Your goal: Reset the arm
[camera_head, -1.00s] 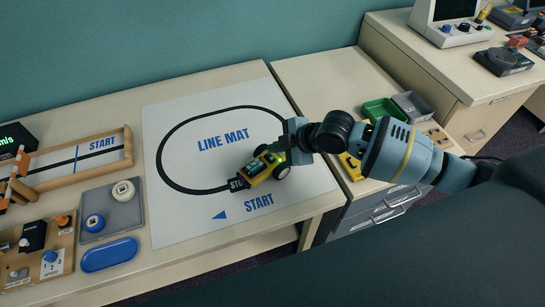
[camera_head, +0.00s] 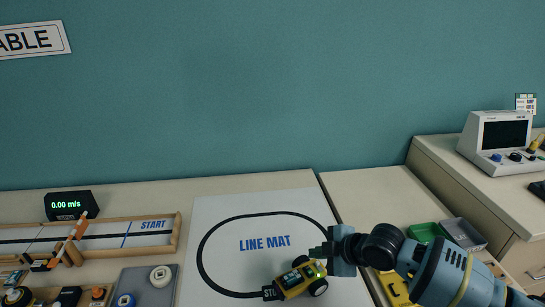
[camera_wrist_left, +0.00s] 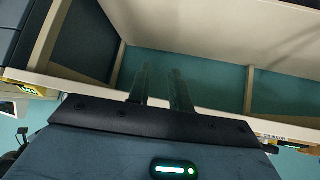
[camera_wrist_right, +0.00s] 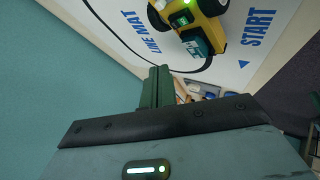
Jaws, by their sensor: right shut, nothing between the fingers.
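My right gripper (camera_head: 322,252) is in the head view, above and just beside the small yellow wheeled car (camera_head: 291,282). In the right wrist view its fingers (camera_wrist_right: 158,86) are together with nothing between them. The car also shows at the top of that view (camera_wrist_right: 205,12), with a lit green light. It stands on the white line mat (camera_head: 215,215), at the near part of the black loop. My left gripper (camera_wrist_left: 160,88) shows only in the left wrist view. Its two fingers are apart and empty, in front of a shelf-like wooden frame.
A wooden track (camera_head: 103,241) and a black speed display (camera_head: 71,205) reading 0.00 m/s are at the left. A grey tray (camera_head: 138,275) lies near them. Green (camera_head: 425,232) and grey (camera_head: 464,234) bins sit right of the mat. A white monitor unit (camera_head: 470,140) stands at the far right.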

